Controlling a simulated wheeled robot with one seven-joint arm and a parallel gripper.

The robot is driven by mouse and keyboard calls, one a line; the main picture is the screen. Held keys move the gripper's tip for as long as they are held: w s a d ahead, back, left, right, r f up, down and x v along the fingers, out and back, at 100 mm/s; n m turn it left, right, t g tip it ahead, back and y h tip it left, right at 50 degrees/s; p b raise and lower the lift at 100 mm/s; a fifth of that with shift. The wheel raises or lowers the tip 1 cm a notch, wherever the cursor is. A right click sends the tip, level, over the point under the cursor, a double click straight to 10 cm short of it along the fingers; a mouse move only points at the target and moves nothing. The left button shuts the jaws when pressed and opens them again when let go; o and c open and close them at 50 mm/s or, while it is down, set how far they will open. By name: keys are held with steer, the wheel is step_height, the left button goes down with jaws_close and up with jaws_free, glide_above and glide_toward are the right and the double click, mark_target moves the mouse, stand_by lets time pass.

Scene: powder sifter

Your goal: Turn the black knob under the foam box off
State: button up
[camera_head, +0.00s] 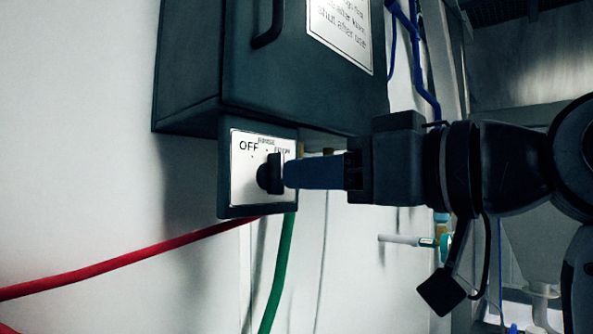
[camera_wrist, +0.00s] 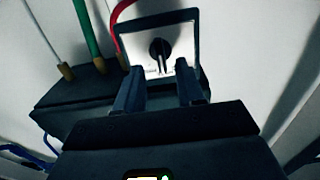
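The black knob (camera_head: 268,176) sits on a white label plate (camera_head: 243,190) under the dark foam box (camera_head: 200,75). The plate reads OFF at left, RINSE at top and a partly covered word, seemingly FOAM, at right. I cannot tell which word the knob points to. My gripper (camera_head: 287,172) comes from the right, its fingertips at the knob's right edge in the head view. In the wrist view my gripper (camera_wrist: 159,66) is open, with one finger on each side of the line to the knob (camera_wrist: 160,50). The knob's grip lies just ahead of the gap; contact is unclear.
A red hose (camera_head: 130,257) and a green hose (camera_head: 280,270) run from beneath the knob housing. Blue tubes (camera_head: 420,65) hang right of the box, and a valve fitting (camera_head: 440,238) is lower right. The white wall (camera_head: 75,130) at left is clear.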

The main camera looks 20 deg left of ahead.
mark_target(274, 174)
steer(key=shift+p+x, duration=0.35)
steer(key=shift+x, duration=1.85)
jaws_close()
